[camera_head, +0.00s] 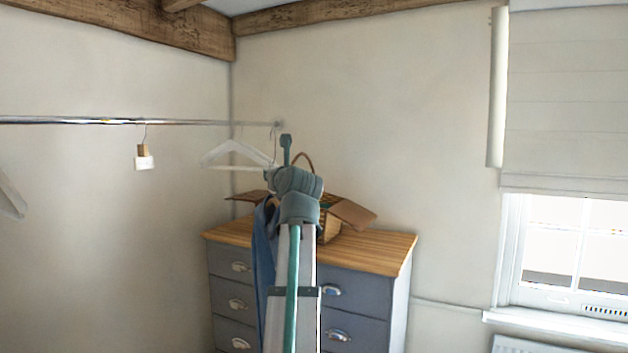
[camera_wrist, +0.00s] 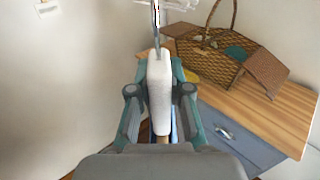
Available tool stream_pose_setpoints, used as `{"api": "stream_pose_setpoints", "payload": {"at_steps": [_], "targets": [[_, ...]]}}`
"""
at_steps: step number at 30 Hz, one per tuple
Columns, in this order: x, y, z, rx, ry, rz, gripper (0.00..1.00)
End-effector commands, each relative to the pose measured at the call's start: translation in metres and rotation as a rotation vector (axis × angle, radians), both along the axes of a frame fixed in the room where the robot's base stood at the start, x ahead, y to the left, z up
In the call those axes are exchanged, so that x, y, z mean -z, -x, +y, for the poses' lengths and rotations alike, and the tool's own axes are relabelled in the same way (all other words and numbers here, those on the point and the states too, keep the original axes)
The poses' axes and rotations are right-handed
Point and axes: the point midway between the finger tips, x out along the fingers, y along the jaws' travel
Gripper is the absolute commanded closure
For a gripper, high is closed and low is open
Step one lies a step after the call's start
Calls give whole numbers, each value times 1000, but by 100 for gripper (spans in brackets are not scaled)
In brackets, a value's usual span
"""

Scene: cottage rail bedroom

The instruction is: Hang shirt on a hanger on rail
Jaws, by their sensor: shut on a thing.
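In the wrist view my gripper (camera_wrist: 158,95) is shut on the white hanger (camera_wrist: 159,80), gripping its upper middle. Its metal hook (camera_wrist: 156,28) points up, away from the jaws. A little blue cloth shows below the hanger; in the head view the blue shirt (camera_head: 264,255) hangs down beside my arm, in front of the dresser. My arm hides the gripper and most of the shirt there. The metal rail (camera_head: 70,120) runs across the left to the back corner. I cannot tell how far the hook is from the rail.
A white hanger (camera_head: 232,155) hangs near the rail's far end, and another (camera_head: 10,195) at the left edge.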

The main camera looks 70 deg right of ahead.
Motion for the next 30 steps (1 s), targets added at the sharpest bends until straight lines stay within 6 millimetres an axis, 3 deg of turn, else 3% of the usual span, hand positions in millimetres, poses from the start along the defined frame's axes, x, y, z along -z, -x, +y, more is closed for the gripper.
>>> {"api": "stream_pose_setpoints", "payload": {"at_steps": [1,3,18,24,30], "targets": [[-10,-25,-1,-38,-1,-1,100],[-15,-54,0,-83,-2,0,100],[-50,-257,40,-398,-5,0,100],[-63,-335,66,-518,-6,-2,100],[-76,-398,92,-620,-4,-6,100]]}}
